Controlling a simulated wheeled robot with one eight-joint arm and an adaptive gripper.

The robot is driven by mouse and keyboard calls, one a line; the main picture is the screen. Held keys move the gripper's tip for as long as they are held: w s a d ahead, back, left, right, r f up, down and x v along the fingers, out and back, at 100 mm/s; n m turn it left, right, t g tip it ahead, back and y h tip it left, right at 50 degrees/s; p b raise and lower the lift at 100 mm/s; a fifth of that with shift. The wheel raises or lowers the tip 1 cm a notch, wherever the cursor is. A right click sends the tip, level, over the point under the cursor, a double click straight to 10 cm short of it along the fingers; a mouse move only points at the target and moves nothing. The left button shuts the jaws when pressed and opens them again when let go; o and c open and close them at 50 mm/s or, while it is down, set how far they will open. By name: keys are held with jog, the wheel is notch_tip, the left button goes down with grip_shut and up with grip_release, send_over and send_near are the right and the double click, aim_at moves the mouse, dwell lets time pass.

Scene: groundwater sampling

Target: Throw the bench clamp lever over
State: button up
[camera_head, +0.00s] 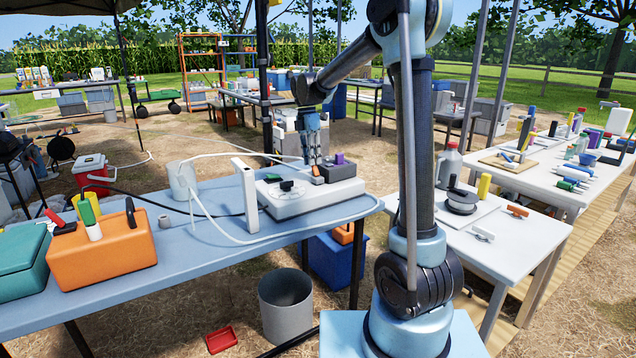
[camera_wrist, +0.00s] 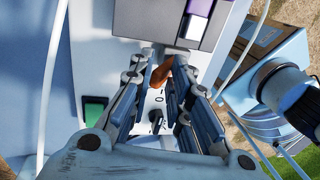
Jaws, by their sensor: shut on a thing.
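An orange lever (camera_wrist: 161,74) sits between the fingertips of my gripper (camera_wrist: 164,64) in the wrist view. It stands at the edge of a pale device with I and O marks and a small black knob (camera_wrist: 156,120). In the head view my gripper (camera_head: 313,163) points down over the right part of the white device (camera_head: 290,204) on the blue table. A small orange part (camera_head: 317,180) shows just under the fingertips. The gripper is shut on the orange lever. The fingers partly hide the lever, and its base is hard to make out.
A grey block (camera_head: 336,172) with a purple piece (camera_head: 340,158) is close beside the fingers. A white upright post (camera_head: 246,195) and a looping white hose (camera_head: 200,203) are to the left. An orange case (camera_head: 104,255) stands farther left on the blue table (camera_head: 190,262).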

jog(key=shift+o, duration=0.8)
jog(key=shift+w+a+f+g+h, duration=0.25)
jog(key=shift+w+a+f+g, duration=0.1)
jog(key=shift+w+f, duration=0.2)
jog(key=shift+w+a+f+g+h, duration=0.25)
jog(key=shift+w+a+f+g, duration=0.1)
jog(key=shift+w+f, duration=0.15)
jog(key=o, duration=0.6)
jog(key=shift+f, duration=0.1)
jog(key=v, duration=1.2)
jog(key=shift+w, duration=0.15)
jog(key=shift+d, duration=0.1)
